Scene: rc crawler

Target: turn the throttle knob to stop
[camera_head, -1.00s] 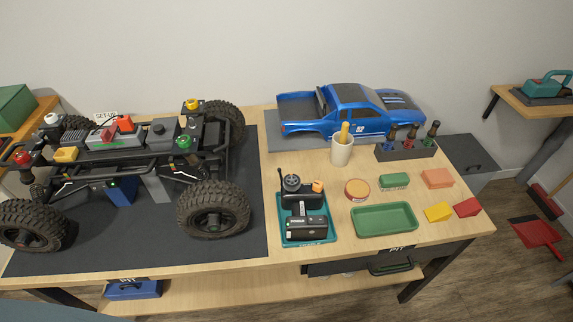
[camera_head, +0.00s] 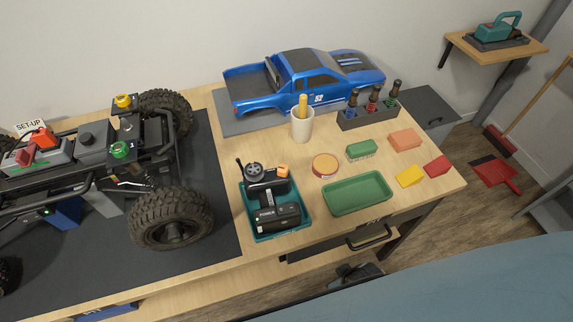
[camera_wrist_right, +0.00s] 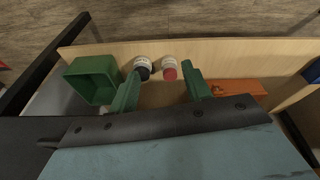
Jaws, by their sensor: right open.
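The crawler chassis (camera_head: 60,180) stands on a dark mat at the left, partly cut off by the picture edge. A handheld transmitter (camera_head: 268,195) with a dark wheel and an orange part lies in a teal tray (camera_head: 277,236). I cannot tell which part is the throttle knob. My right gripper (camera_wrist_right: 160,90) is open and empty in the right wrist view, its green fingers apart. My left gripper is out of view.
A blue truck body (camera_head: 305,82), a cup (camera_head: 302,126), a green tray (camera_head: 357,194) and coloured blocks occupy the bench's right half. My arm covers the lower right. The wrist view shows a green bin (camera_wrist_right: 92,80), two small jars and an orange object (camera_wrist_right: 238,87) on a wooden surface.

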